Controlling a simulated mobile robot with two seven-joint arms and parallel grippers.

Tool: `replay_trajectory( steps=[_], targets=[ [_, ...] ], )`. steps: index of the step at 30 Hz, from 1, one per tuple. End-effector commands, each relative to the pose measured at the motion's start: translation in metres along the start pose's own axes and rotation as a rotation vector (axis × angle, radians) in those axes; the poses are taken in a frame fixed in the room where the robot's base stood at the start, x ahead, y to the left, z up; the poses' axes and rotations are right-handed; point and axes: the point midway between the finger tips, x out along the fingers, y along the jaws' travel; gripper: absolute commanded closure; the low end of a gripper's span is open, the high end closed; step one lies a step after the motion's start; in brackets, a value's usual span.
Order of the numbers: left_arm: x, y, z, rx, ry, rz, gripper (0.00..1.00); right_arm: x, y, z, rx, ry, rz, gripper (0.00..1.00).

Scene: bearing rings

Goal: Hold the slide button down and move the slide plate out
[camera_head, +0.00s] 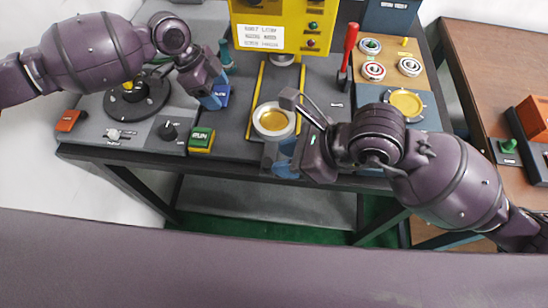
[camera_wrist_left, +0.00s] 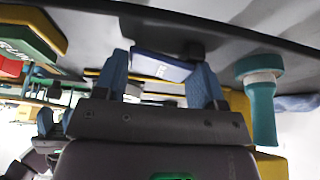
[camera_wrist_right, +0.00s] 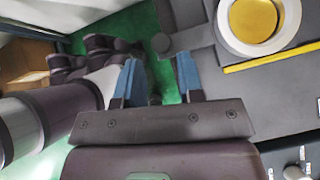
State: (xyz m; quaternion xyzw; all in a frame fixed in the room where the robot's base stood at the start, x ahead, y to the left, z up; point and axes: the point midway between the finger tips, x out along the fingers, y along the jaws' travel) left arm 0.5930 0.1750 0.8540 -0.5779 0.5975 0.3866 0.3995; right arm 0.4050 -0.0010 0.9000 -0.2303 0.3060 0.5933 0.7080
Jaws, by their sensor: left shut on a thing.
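The blue slide button (camera_head: 221,96) is on the bench left of the yellow machine. My left gripper (camera_head: 214,98) is at it, with its fingers shut on the button's sides; the left wrist view shows the blue button (camera_wrist_left: 160,65) between the fingers. The slide plate (camera_wrist_right: 200,25) is grey and carries a white ring with a gold centre (camera_head: 273,121), between yellow rails. My right gripper (camera_head: 285,160) is at the bench's front edge, beside the plate's front end. In the right wrist view its fingers (camera_wrist_right: 158,80) are apart with nothing clearly between them. A round grey knob (camera_wrist_right: 162,43) lies just beyond the fingertips.
The yellow machine (camera_head: 282,30) stands behind the plate. A green button (camera_head: 201,139) and a black round fixture (camera_head: 137,98) are to the left. A red-handled tool (camera_head: 350,50) and a tray of rings (camera_head: 390,48) are to the right. The space before the bench is free.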

Motion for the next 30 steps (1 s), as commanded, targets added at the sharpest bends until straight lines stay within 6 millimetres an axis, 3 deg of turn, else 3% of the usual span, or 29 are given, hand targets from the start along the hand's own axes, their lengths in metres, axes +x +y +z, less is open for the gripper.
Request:
replay_trajectory(
  steps=[6, 12, 24, 25, 30],
  targets=[
    [0.004, 0.003, 0.002, -0.003, -0.003, 0.011, 0.58, -0.042, 0.0, -0.001, -0.001, 0.002, 0.0, 0.65],
    [0.004, 0.003, 0.002, -0.002, -0.003, 0.011, 0.58, -0.066, 0.001, -0.001, 0.001, 0.002, 0.002, 0.65],
    [0.003, 0.003, 0.002, -0.002, -0.003, 0.01, 0.58, -0.074, 0.001, -0.001, 0.001, 0.002, 0.003, 0.65],
    [0.003, 0.003, 0.002, -0.002, -0.003, 0.01, 0.35, -0.074, 0.001, -0.001, 0.001, 0.002, 0.003, 0.65],
    [0.002, 0.002, 0.001, -0.001, -0.002, 0.006, 0.09, -0.074, 0.001, -0.001, 0.001, 0.002, 0.003, 0.65]
  ],
)
